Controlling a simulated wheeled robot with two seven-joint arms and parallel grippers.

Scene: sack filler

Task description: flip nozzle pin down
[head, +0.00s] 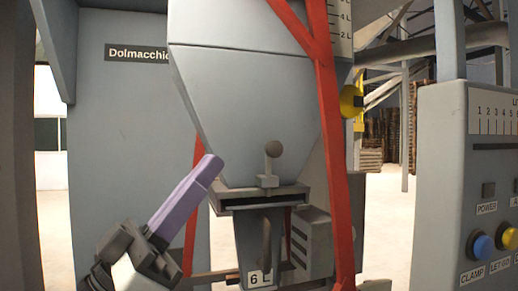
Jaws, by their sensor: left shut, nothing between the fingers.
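The sack filler's grey hopper (245,105) narrows down to a flat slotted outlet (262,198). My left gripper (211,166) has long purple fingers, shut and empty, pointing up and right. Its tips are left of the knob lever, apart from it in the picture. My right gripper is out of view.
Red frame bars (327,130) run down at the right of the hopper. A control panel (455,150) with a blue button (482,246) stands at the right. A yellow knob (350,101) sits beside the hopper.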

